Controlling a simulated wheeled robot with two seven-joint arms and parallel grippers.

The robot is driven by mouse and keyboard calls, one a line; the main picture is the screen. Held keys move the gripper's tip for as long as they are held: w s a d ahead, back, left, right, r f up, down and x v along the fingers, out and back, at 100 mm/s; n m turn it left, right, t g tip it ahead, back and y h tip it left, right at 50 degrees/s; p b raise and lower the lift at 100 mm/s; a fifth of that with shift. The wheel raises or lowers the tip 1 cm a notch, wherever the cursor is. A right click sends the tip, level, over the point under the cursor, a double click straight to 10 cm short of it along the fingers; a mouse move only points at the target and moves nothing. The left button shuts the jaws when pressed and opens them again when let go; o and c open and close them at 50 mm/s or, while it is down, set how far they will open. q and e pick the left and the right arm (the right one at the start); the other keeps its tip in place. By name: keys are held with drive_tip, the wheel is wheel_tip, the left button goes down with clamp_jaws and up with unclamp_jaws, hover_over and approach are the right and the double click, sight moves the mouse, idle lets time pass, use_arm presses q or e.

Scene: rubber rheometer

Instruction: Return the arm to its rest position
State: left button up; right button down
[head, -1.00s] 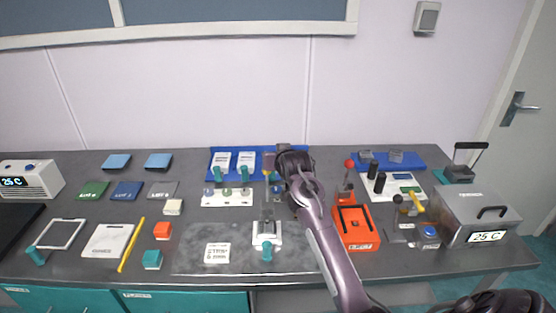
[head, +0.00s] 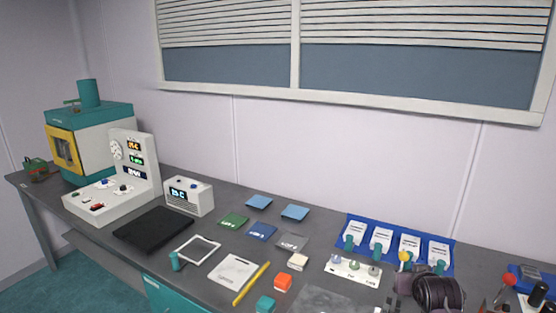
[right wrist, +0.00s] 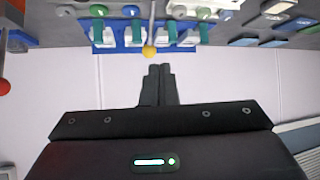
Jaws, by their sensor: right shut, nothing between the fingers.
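My right gripper shows in the right wrist view (right wrist: 160,72), its two dark fingers shut together with nothing between them. In the head view, my dark right wrist (head: 438,292) shows at the bottom right, in front of the blue rack (head: 452,247). The rack, holding several white pieces with teal handles, also shows upside down at the top of the right wrist view (right wrist: 150,47). The fingers appear apart from it. A yellow ball (right wrist: 149,52) on a thin stem is seen just beyond the fingertips. My left gripper is not in view.
A white stand with several knobs (head: 345,268) is left of my wrist. A red-knobbed lever (head: 508,280) is at the right edge. Coloured sheets, a white frame (head: 198,249), a yellow stick (head: 251,284) and a control console (head: 135,165) lie further left. Space above the bench is clear.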

drive_tip(key=s+a+f+n+g+y, duration=0.1)
drive_tip(key=s+a+f+n+g, duration=0.3)
drive_tip(key=s, duration=0.6)
drive_tip(key=s+a+f+m+g+y, duration=0.1)
drive_tip(key=s+a, duration=0.6)
drive_tip(key=s, duration=0.3)
drive_tip(key=s+a+f+n+g+y, duration=0.1)
drive_tip(key=s+a+f+n+g, duration=0.3)
drive_tip(key=s, duration=0.6)
wheel_tip(320, 180, down, 31)
drive_tip(key=s+a+m+b, duration=0.1)
drive_tip(key=m+b, duration=0.1)
drive_tip(key=s+d+f+b, duration=0.1)
drive_tip(key=s+d+f, duration=0.2)
drive_tip(key=s+f, duration=1.7)
drive_tip(key=shift+d+n, duration=0.15)
drive_tip(key=shift+n, duration=0.15)
